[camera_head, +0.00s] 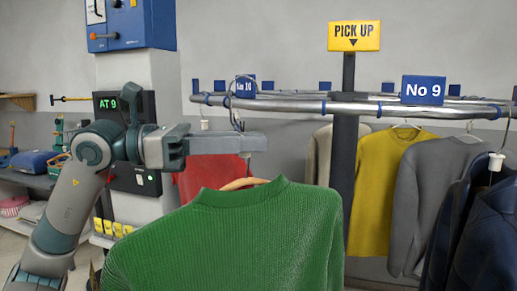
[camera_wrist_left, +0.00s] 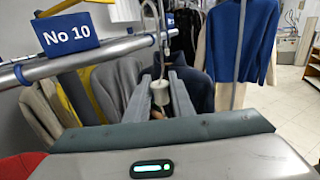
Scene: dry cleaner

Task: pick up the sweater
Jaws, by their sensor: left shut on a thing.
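The green knit sweater (camera_head: 235,235) hangs on a wooden hanger (camera_head: 245,183) in front of me, its collar just below my left gripper. My left gripper (camera_head: 252,150) is at the hanger's top, under the rail. In the left wrist view its two fingers (camera_wrist_left: 162,88) are closed around the hanger's neck, at a white fitting (camera_wrist_left: 160,92) below a metal hook. The hook rises towards the rail; I cannot tell if it still bears on it. The sweater is not clearly seen in the left wrist view. My right gripper is not in view.
The round metal rail (camera_head: 370,108) carries No 10 (camera_head: 244,86) and No 9 (camera_head: 423,90) tags. A yellow sweater (camera_head: 385,185), grey garment (camera_head: 432,195) and dark jackets hang at right. A red garment (camera_head: 205,177) is behind the green sweater. A control post (camera_head: 128,150) stands left.

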